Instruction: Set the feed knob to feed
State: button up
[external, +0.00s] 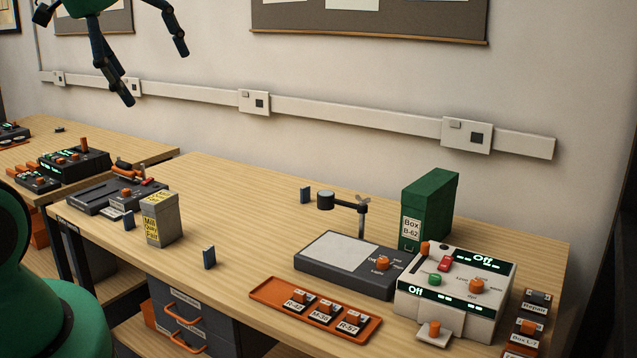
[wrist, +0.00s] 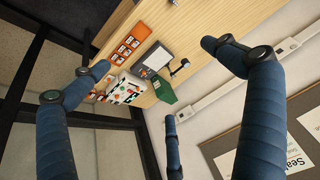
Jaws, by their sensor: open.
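A white machine (external: 455,300) stands at the right of the table, with green-lit displays reading "Off". It bears an orange knob (external: 479,286), a red switch (external: 445,264) and a green button (external: 434,279). A dark grey flat unit (external: 330,272) beside it has another orange knob (external: 382,262) with "Off" next to it. I cannot read which knob is the feed knob. My gripper (external: 153,75) is open and empty, high above the table's left part, far from both knobs. The white machine also shows small in the wrist view (wrist: 126,89), beyond my spread fingers (wrist: 165,65).
A green box (external: 428,212) stands behind the white machine. A lamp-like arm (external: 345,203) rises behind the grey unit. An orange tray (external: 270,294) with labelled pieces lies in front. A grey box (external: 160,220) stands at left. The table's middle is mostly clear.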

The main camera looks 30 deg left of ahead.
jog(key=shift+s+a+f, duration=0.1)
jog(key=shift+s+f, duration=0.1)
jog(key=shift+s, duration=0.05)
